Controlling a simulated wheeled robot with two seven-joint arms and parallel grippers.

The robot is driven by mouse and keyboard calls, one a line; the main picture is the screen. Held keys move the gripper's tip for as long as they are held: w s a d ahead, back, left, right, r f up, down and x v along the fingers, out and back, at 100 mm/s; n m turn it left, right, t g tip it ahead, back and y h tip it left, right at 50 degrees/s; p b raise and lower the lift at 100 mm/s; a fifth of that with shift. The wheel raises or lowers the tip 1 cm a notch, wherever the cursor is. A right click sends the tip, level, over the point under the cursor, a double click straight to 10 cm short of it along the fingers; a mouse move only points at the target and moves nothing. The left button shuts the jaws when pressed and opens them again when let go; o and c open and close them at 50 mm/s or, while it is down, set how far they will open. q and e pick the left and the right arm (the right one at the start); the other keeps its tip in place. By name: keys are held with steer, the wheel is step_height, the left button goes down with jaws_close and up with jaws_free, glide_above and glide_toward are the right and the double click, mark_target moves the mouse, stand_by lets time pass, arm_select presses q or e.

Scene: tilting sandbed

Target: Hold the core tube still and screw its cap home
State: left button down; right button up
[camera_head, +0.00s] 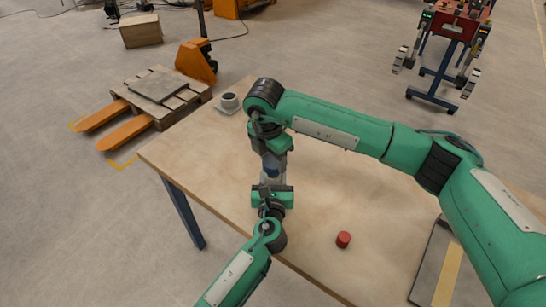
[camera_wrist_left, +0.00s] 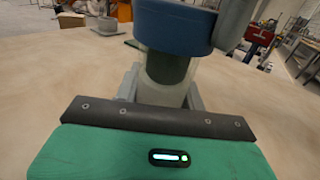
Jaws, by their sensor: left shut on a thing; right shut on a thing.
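The core tube (camera_wrist_left: 165,78) stands upright on the table, clear-walled with a dark core inside. My left gripper (camera_wrist_left: 162,92) is shut around the tube, one finger on each side; in the head view the left gripper (camera_head: 272,183) comes in from below. The blue cap (camera_wrist_left: 176,27) sits on top of the tube; in the head view the cap (camera_head: 271,169) is a small blue patch. My right gripper (camera_head: 271,157) points down from above and is shut on the cap. One of its fingers shows beside the cap in the wrist view. The thread is hidden.
A red cylinder (camera_head: 343,239) stands on the wooden table (camera_head: 318,205) near the front edge. A grey cup (camera_head: 229,101) on a saucer is at the far left corner. A dark tray (camera_head: 430,262) lies at the right. My right arm spans above the table's right part.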

steer(key=m, duration=0.5)
steer(key=shift+m+g, duration=0.3)
steer(key=m, duration=0.5)
steer(key=shift+w+g, duration=0.1)
steer(key=shift+g, duration=0.2)
steer(key=o, duration=0.9)
steer(key=shift+o, duration=0.2)
steer(key=shift+r, duration=0.1)
steer(key=shift+r, duration=2.1)
steer(key=shift+c, duration=0.2)
